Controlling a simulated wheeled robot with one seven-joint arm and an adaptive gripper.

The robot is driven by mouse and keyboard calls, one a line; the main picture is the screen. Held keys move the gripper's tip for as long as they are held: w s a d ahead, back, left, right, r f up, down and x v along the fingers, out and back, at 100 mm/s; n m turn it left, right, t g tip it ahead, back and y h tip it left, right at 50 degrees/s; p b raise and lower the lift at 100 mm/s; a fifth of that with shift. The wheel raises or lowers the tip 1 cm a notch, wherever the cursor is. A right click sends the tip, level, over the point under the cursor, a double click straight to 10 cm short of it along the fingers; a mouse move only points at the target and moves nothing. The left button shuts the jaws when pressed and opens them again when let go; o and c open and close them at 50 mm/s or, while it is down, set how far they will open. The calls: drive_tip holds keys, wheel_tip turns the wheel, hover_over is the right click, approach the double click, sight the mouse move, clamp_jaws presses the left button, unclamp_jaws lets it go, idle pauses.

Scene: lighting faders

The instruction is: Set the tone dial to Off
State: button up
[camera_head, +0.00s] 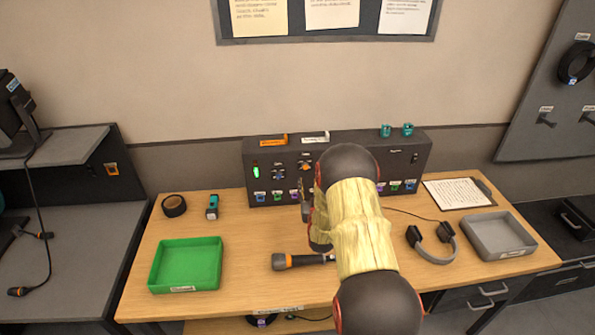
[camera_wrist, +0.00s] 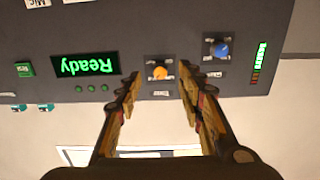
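The dark control console (camera_head: 340,151) stands at the back of the wooden desk. Its front has a dial with an orange cap (camera_head: 306,166), which also shows in the wrist view (camera_wrist: 159,72), and a dial with a blue cap (camera_head: 278,174), also in the wrist view (camera_wrist: 220,50). Their small labels are too small to read, so I cannot tell which is the tone dial. My gripper (camera_wrist: 160,76) is open and empty. In the wrist view its fingertips lie on either side of the orange-capped dial, apparently apart from it. In the head view my arm hides part of the console's front.
A lit "Ready" display (camera_wrist: 87,65) appears upside down beside the orange-capped dial. A green tray (camera_head: 186,264), a flashlight (camera_head: 300,261), headphones (camera_head: 433,246), a grey tray (camera_head: 499,236) and a clipboard (camera_head: 459,193) lie on the desk. Teal cups (camera_head: 407,129) stand on the console.

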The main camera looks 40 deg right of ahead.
sight(306, 168)
drive_tip(key=x, duration=0.2)
drive_tip(key=r+x, duration=0.1)
drive_tip(key=x, duration=0.4)
drive_tip(key=shift+w+d+r, duration=0.2)
drive_tip(key=shift+w+r, duration=0.2)
drive_tip(key=shift+c, duration=0.8)
drive_tip(key=c, duration=0.8)
clamp_jaws()
